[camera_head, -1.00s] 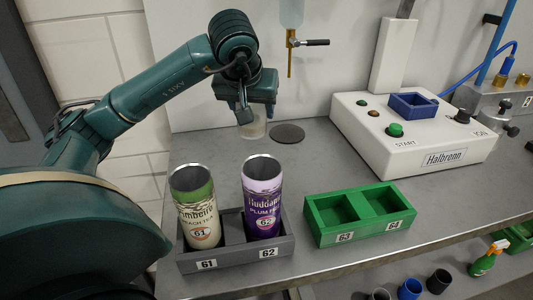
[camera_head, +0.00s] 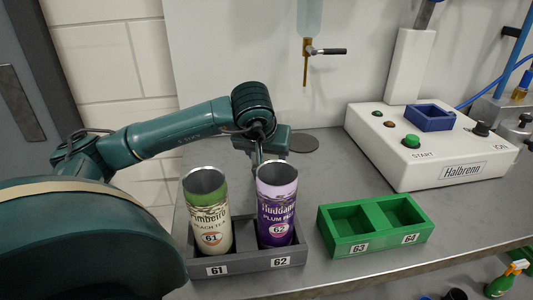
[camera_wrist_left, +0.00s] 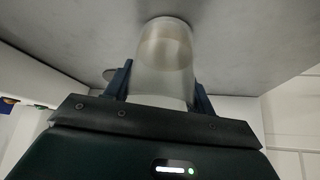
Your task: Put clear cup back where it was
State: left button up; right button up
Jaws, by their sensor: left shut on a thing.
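The clear cup (camera_wrist_left: 166,62) is between the fingers of my left gripper (camera_wrist_left: 162,92) in the left wrist view, with its far end at or close to the grey bench top. In the head view my left gripper (camera_head: 258,155) is low behind the purple can, and the cup is hidden there by the gripper and the cans. A dark round disc (camera_head: 305,144) lies on the bench just right of the gripper. My right gripper is not in view.
A grey holder (camera_head: 245,265) in front carries a green-and-cream can (camera_head: 208,215) and a purple can (camera_head: 276,205). An empty green holder (camera_head: 375,226) stands to the right. A tap (camera_head: 306,62) hangs above the disc.

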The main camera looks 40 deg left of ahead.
pick_arm(q)
jog(key=o, duration=1.1)
jog(key=shift+f, duration=0.1)
jog(key=shift+c, duration=0.2)
jog(key=shift+r, duration=0.25)
jog(key=p+v, duration=0.1)
jog(key=v, duration=1.1)
jog(key=shift+f, duration=0.15)
